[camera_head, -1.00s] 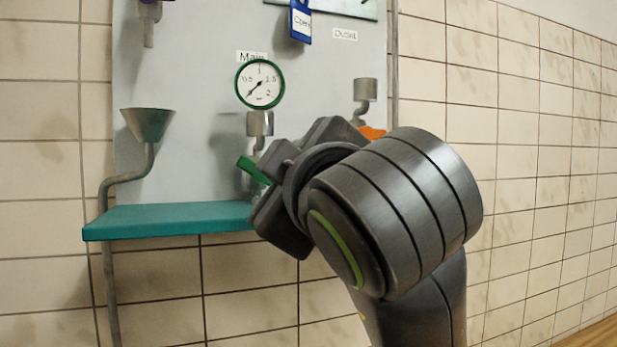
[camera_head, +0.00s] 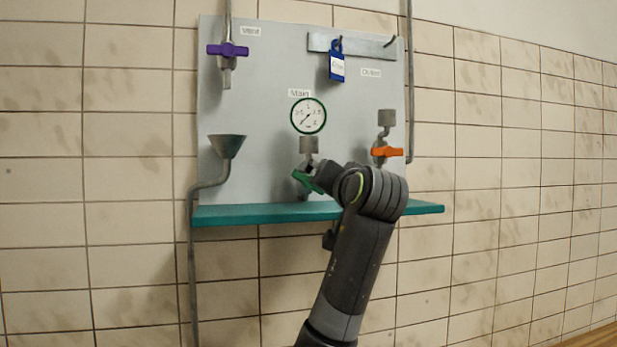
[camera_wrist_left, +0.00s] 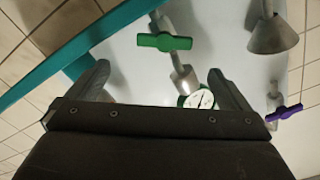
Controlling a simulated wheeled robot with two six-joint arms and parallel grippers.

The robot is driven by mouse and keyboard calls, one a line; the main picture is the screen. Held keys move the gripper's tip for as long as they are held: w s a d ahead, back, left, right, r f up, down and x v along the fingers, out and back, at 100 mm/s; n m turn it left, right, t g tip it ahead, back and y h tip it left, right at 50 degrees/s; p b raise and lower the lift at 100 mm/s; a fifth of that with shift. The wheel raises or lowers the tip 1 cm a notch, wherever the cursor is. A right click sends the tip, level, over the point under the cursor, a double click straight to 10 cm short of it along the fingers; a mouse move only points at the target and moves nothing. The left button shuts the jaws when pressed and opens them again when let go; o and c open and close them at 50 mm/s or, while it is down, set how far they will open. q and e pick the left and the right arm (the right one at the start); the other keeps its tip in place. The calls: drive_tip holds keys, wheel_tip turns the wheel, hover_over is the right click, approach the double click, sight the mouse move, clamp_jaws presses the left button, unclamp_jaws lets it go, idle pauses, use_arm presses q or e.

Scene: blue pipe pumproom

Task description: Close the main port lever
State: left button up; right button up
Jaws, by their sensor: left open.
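The green main port lever (camera_head: 306,181) sits on the pipe below the round gauge (camera_head: 308,116) labelled Main. In the head view it slants down to the right, and my gripper hides part of it. In the left wrist view the whole green handle (camera_wrist_left: 164,42) shows, lying roughly crosswise to its pipe. My left gripper (camera_head: 318,174) is at the lever in the head view. In the left wrist view its jaws (camera_wrist_left: 158,72) are open with nothing between them, and the handle appears beyond the fingertips. I cannot tell whether they touch. My right gripper is out of view.
A teal shelf (camera_head: 262,214) runs below the lever. An orange lever (camera_head: 387,152) is to the right, a purple lever (camera_head: 228,50) at upper left and a grey funnel (camera_head: 227,146) to the left.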

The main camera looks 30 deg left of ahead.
use_arm(q)
drive_tip(key=x, duration=0.1)
drive_tip(key=p+x, duration=0.1)
drive_tip(key=x, duration=0.2)
drive_tip(key=shift+s+a+r+p, duration=0.2)
drive_tip(key=shift+r+p, duration=0.15)
drive_tip(key=shift+p, duration=0.05)
drive_tip(key=p+x, duration=0.2)
drive_tip(key=x, duration=0.3)
drive_tip(key=shift+s+r+p, duration=0.1)
drive_tip(key=shift+s+p, duration=0.05)
drive_tip(key=shift+p, duration=0.15)
drive_tip(key=x, duration=0.1)
drive_tip(key=p+x, duration=0.1)
drive_tip(key=x, duration=0.1)
drive_tip(key=shift+w+a+f, duration=0.15)
drive_tip(key=shift+w+f, duration=0.05)
drive_tip(key=shift+w, duration=0.05)
drive_tip(key=shift+w+a+f+p, duration=0.1)
drive_tip(key=shift+w+a+p, duration=0.15)
drive_tip(key=shift+a+p, duration=0.15)
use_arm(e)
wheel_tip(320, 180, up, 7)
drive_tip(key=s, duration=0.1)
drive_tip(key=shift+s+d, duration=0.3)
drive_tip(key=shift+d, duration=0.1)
use_arm(q)
drive_tip(key=shift+d, duration=0.1)
